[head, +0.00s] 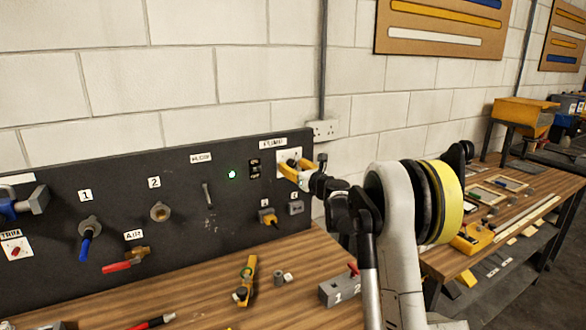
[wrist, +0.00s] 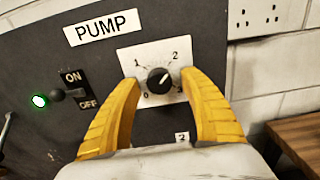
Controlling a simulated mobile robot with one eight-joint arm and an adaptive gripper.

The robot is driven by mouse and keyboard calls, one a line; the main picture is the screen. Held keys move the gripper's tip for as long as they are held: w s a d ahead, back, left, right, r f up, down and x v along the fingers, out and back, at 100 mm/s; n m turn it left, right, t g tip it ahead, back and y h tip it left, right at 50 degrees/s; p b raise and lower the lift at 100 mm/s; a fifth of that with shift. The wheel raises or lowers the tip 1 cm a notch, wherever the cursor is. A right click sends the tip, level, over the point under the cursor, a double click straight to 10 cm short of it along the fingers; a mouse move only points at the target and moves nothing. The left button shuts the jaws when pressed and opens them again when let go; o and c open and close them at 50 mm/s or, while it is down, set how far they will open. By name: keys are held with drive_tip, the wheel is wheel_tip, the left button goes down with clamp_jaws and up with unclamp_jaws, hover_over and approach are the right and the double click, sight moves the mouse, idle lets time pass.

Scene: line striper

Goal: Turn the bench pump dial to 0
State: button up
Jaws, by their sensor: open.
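The pump dial (wrist: 159,80) is a round black knob on a white plate (wrist: 140,53) below a PUMP label (wrist: 101,28). Its light pointer mark appears to face up and right, toward the 2. The 1 is at upper left and the 0 at lower left of the knob; the lower right of the scale is partly hidden by a finger. My gripper (wrist: 160,77) is open, its yellow fingers on either side of the knob. I cannot tell whether they touch it. In the head view my gripper (head: 290,168) is at the panel and hides the knob; the white plate (head: 289,154) shows above.
An ON/OFF switch (wrist: 72,90) and lit green lamp (wrist: 40,101) are left of the dial. The dark panel (head: 120,215) also holds a blue-handled valve (head: 87,240) and red AIR lever (head: 117,267). A grey block (head: 340,290) and loose tools lie on the bench.

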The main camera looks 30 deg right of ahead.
clamp_jaws()
